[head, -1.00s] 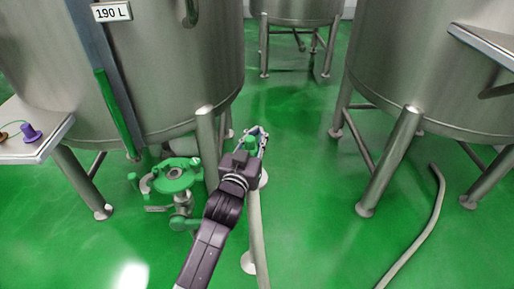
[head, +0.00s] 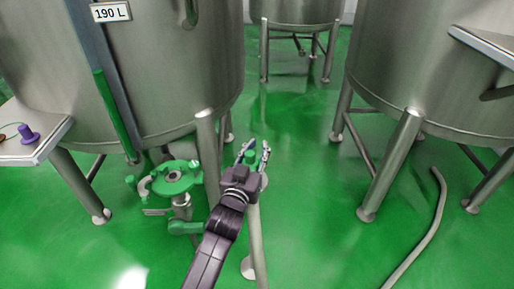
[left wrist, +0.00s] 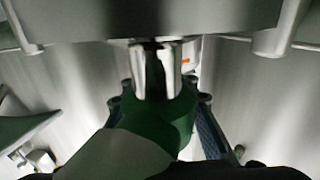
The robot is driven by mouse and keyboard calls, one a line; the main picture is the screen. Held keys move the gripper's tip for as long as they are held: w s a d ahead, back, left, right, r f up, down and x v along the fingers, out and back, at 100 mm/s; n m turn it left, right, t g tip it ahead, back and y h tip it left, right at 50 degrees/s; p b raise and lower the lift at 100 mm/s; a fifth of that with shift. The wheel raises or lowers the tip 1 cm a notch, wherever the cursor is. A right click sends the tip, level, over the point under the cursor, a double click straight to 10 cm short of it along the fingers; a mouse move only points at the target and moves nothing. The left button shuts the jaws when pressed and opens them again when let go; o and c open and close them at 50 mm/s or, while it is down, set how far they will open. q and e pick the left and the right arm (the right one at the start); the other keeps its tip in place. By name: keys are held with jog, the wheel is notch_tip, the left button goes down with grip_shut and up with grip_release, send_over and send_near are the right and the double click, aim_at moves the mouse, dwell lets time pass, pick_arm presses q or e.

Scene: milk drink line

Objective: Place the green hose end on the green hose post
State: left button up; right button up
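The green hose end (head: 250,158) stands between the fingers of my left gripper (head: 254,150), with the pale hose (head: 257,235) running down from it. The fingers are spread, with the green end between them. In the left wrist view the green end (left wrist: 165,120) shows large, the hose (left wrist: 120,158) below it and a bright metal piece (left wrist: 155,72) at its far side. A finger (left wrist: 207,130) stands on the right, apart from the green. I cannot clearly make out the hose post or whether the end sits on it. My right gripper is out of view.
A steel tank (head: 170,70) on legs stands left, with a green-topped valve fitting (head: 172,180) below it. Another tank (head: 430,80) stands right, and one at the back (head: 298,10). A second hose (head: 425,235) lies on the right. The green floor between is mostly clear.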

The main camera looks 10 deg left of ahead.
aim_at(251, 169)
pick_arm(q)
jog(key=shift+o, duration=1.1)
